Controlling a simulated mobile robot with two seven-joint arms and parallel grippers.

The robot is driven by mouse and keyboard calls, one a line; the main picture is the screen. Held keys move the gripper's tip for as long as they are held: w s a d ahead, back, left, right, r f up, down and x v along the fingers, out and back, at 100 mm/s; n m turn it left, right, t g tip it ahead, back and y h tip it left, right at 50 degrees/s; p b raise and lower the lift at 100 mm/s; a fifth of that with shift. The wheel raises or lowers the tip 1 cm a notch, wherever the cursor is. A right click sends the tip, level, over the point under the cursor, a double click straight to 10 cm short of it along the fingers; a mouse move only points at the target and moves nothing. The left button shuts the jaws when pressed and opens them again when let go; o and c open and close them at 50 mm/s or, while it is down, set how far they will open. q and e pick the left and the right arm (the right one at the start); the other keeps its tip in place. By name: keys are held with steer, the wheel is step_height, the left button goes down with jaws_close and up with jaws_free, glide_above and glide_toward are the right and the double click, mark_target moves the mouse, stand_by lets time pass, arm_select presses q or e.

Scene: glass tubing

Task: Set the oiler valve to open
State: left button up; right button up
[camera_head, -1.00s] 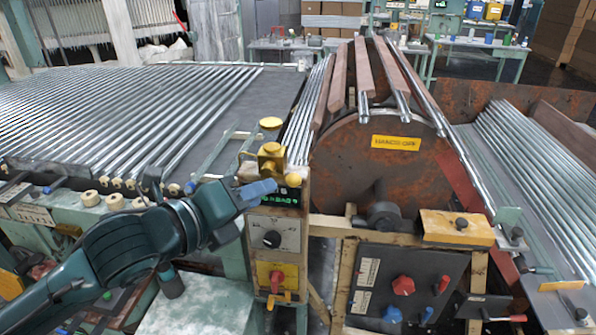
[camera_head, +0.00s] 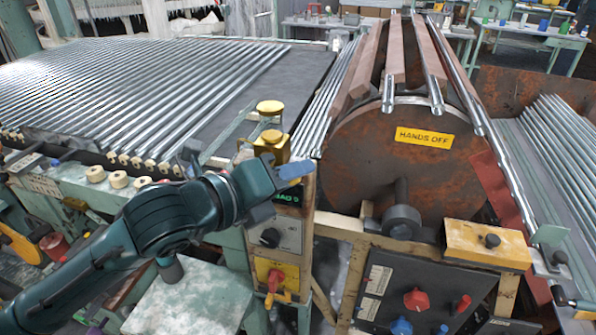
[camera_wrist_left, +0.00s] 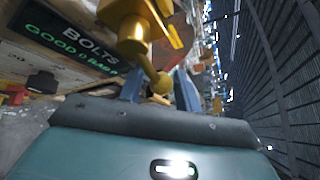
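The oiler is a yellow brass fitting (camera_head: 271,146) with a round cap, on top of the wooden post in the head view. In the left wrist view its brass body (camera_wrist_left: 133,30) fills the top middle, with a small round brass knob (camera_wrist_left: 158,80) below it. My left gripper (camera_head: 293,172) is at the front of the oiler, its blue fingers hiding the lower part. In the left wrist view the left gripper (camera_wrist_left: 157,88) has its fingers apart, with the brass knob between them. I cannot tell whether they touch it. My right gripper is not in view.
A rusty drum (camera_head: 375,165) with a yellow sign stands to the right. Glass tubes (camera_head: 150,85) lie on the left bed.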

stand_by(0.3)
arm_select(q)
steer(key=shift+c, duration=0.6)
steer(key=c, duration=0.5)
steer(key=shift+c, duration=0.2)
